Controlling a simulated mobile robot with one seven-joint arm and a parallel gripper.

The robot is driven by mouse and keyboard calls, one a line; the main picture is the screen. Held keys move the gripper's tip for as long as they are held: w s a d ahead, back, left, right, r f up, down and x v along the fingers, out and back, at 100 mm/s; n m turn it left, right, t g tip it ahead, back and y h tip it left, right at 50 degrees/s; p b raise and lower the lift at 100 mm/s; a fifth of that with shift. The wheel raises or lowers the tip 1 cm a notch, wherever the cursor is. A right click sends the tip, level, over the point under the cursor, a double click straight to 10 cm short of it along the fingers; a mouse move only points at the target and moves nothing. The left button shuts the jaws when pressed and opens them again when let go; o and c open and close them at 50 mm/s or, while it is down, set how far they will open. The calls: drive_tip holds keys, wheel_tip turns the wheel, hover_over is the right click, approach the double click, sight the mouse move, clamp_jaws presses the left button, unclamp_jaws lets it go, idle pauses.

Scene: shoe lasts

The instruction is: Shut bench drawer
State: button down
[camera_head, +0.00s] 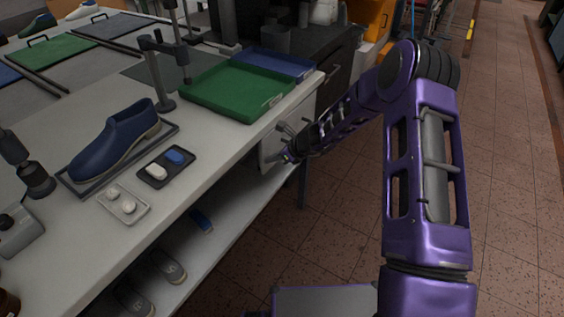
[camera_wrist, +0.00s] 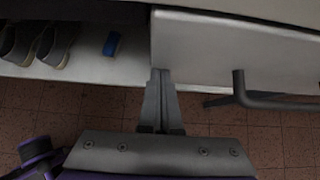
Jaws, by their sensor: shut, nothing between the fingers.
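The bench drawer's pale front (camera_wrist: 235,45) fills the upper right of the wrist view, with a dark bar handle (camera_wrist: 275,101) on it. In the head view the drawer front (camera_head: 268,152) shows under the bench's right edge, partly hidden by my arm. My gripper (camera_wrist: 160,74) is shut and empty, its fingertips at the lower left corner of the drawer front, left of the handle. I cannot tell whether they touch it. In the head view my gripper (camera_head: 286,157) is beside the bench edge. How far the drawer stands out is not clear.
The bench top (camera_head: 215,135) holds a green tray (camera_head: 222,108), a blue shoe (camera_head: 112,140) and a dark small tray (camera_head: 153,179). A lower shelf (camera_head: 235,222) holds shoes (camera_wrist: 55,45) and a blue item (camera_wrist: 111,44). The tiled floor (camera_head: 510,170) at right is clear.

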drive_tip(key=shift+w+a, duration=0.3)
drive_tip(key=shift+a, duration=0.2)
